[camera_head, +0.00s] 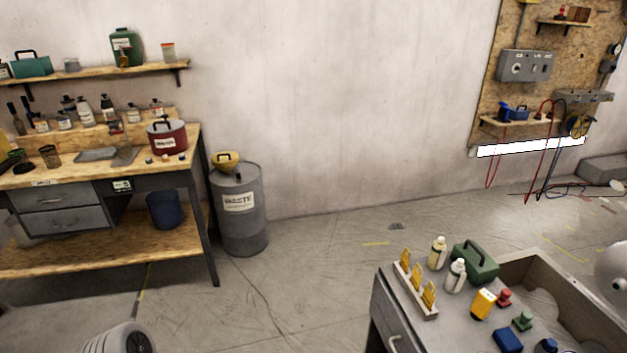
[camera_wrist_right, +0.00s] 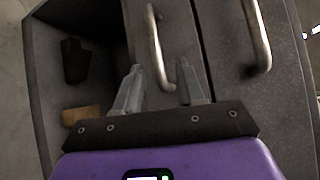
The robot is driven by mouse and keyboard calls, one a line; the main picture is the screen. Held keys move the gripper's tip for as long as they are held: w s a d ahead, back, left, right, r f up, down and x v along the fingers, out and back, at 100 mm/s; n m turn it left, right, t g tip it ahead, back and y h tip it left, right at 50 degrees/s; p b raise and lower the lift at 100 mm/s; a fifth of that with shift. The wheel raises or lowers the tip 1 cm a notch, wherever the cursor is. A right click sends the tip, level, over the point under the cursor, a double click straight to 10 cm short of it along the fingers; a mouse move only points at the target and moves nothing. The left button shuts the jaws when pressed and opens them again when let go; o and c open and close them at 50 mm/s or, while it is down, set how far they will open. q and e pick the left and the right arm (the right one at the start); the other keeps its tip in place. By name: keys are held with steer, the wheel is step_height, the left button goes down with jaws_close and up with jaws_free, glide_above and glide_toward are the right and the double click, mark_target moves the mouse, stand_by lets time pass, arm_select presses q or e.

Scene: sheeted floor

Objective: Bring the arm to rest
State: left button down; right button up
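My right gripper (camera_wrist_right: 159,70) shows in the right wrist view with its two grey fingers apart. It is open, with nothing clearly held between them. A metal drawer handle (camera_wrist_right: 155,45) shows behind the gap between the fingers; I cannot tell how far away it is. In the head view a rounded white part of my right arm is at the right edge, and part of my left arm shows at the bottom left. Neither gripper shows in the head view, and my left gripper is out of sight.
In the wrist view a grey cabinet front (camera_wrist_right: 215,75) has a second handle (camera_wrist_right: 257,35) and an open compartment on the left holding a tan block (camera_wrist_right: 80,115). In the head view a workbench (camera_head: 100,250), a waste drum (camera_head: 240,225) and a grey cabinet (camera_head: 388,305) surround open floor.

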steer(key=s+a+f+m+g+y, duration=0.1)
steer(key=s+a+m+g+y, duration=0.1)
steer(key=s+m+g, duration=0.85)
steer(key=s+a+f+m+g+y, duration=0.1)
steer(key=s+a+m+g+y, duration=0.15)
steer(key=s+m+g, duration=0.7)
steer(key=s+a+r+m+t+y+p, duration=0.1)
steer(key=s+a+r+m+t+y, duration=0.15)
steer(key=a+m+y, duration=0.4)
steer(key=s+a+r+m+t+y, duration=0.1)
steer(key=a+r+m, duration=0.25)
steer(key=m, duration=0.55)
steer(key=w+a+r+m+t+y, duration=0.2)
steer(key=w+r+m+t, duration=0.2)
steer(key=m, duration=0.7)
steer(key=shift+w+a+r+t+y, duration=0.15)
steer(key=shift+w+r+t+y, duration=0.2)
steer(key=shift+r, duration=0.7)
